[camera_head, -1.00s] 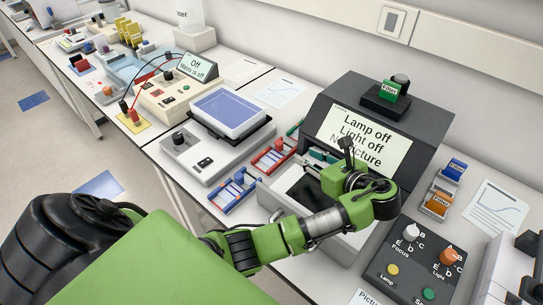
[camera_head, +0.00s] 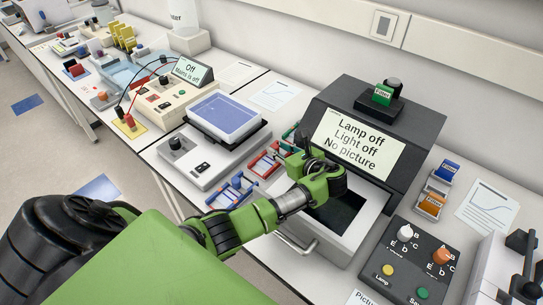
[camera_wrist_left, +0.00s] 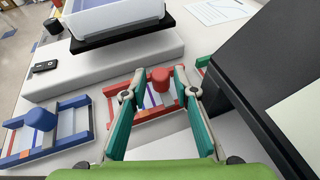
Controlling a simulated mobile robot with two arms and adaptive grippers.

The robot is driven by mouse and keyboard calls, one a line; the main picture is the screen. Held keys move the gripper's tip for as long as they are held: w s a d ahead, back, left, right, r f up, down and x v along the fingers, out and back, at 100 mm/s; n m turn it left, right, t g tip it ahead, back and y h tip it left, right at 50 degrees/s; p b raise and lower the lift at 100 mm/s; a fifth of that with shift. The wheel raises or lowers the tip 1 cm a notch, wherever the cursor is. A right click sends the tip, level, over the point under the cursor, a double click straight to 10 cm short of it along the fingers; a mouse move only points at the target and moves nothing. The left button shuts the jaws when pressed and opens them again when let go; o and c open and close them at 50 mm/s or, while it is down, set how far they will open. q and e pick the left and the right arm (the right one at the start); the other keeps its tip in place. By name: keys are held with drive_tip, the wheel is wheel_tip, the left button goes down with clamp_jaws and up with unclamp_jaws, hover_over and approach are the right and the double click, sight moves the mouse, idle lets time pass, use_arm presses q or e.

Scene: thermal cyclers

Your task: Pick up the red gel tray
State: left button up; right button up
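The red gel tray (camera_head: 262,165) lies on the bench between the blue and the green gel tray, left of the dark imaging cabinet. In the left wrist view the red gel tray (camera_wrist_left: 146,106) shows between the two teal fingers, with its red knob near the right finger. My left gripper (camera_wrist_left: 158,82) is open and empty, above and just short of the tray; I cannot tell the exact height. In the head view this gripper (camera_head: 291,147) is beside the tray's right end, partly hidden by my arm. My right gripper is not in view.
The blue gel tray (camera_wrist_left: 45,133) lies to the left, and a green one (camera_head: 291,131) partly shows behind. The imaging cabinet (camera_head: 385,130) stands close on the right with its drawer (camera_head: 352,236) pulled out. A balance-like box with a blue-topped tray (camera_head: 224,113) stands behind left.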

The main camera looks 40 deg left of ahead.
sight(265, 162)
use_arm(q)
drive_tip(key=shift+x, duration=0.8)
drive_tip(key=shift+d, duration=0.15)
clamp_jaws()
drive_tip(key=shift+r, duration=0.15)
drive_tip(key=shift+r, duration=0.6)
drive_tip(key=s+a+r+b, duration=0.2)
drive_tip(key=s+a+r, duration=0.1)
drive_tip(key=s+r, duration=0.8)
drive_tip(key=s, duration=0.2)
drive_tip(key=shift+s+r+b, duration=0.25)
drive_tip(key=shift+s+b, duration=0.1)
drive_tip(key=shift+b, duration=0.05)
